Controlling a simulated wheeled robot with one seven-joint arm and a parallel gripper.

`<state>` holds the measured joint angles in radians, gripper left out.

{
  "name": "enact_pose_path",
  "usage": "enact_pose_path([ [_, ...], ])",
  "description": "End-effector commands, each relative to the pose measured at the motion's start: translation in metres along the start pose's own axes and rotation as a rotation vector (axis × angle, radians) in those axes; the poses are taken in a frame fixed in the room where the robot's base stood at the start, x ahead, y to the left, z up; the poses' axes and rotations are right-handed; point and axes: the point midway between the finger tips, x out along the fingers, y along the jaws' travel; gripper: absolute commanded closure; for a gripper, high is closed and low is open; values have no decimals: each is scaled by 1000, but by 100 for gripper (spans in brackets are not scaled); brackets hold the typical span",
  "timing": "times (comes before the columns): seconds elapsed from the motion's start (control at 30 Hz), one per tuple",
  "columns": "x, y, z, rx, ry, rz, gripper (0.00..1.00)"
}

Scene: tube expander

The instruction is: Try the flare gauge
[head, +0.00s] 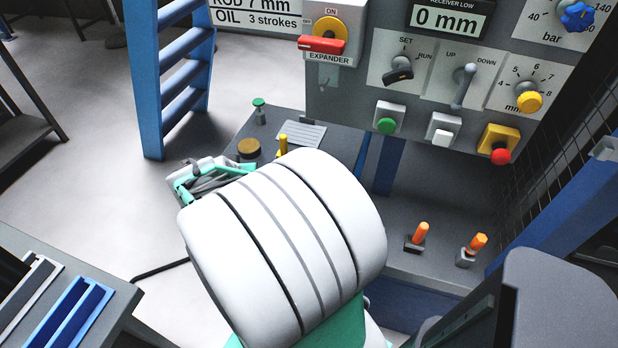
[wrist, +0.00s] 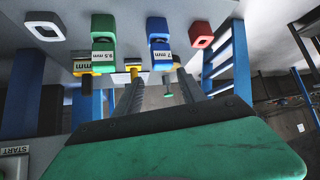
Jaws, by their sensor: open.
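I cannot tell for sure which thing is the flare gauge. Two orange-handled pieces stand upright in small holders on the machine's lower shelf in the head view, one on the left (head: 420,233) and one on the right (head: 477,243). In the wrist view a green block marked 9.5 mm (wrist: 104,30) and a blue block marked 7 mm (wrist: 158,30) appear beyond the fingers. In the head view my white arm hides much of the bench, and the gripper shows partly at left.
The control panel (head: 440,68) stands behind, with a red EXPANDER handle (head: 322,45) and a display reading 0 mm (head: 447,22). A blue rack (head: 146,80) stands at left. A grey table with slotted holders (head: 75,310) is at lower left. Open floor lies between.

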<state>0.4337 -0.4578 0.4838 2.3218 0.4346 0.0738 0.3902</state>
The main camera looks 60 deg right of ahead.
Motion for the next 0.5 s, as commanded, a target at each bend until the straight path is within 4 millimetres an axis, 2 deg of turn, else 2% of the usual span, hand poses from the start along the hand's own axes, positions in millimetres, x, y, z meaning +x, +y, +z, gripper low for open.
enact_pose_path([
  [0.03, 40, 51, 5, 87, 95, 108, 53],
  [0.1, 63, 110, -4, 165, 239, 213, 53],
  [0.2, 71, 162, -9, 205, 375, 295, 53],
  [0.3, 72, 183, -13, 212, 436, 322, 53],
  [0.5, 91, 196, -25, 215, 448, 329, 53],
])
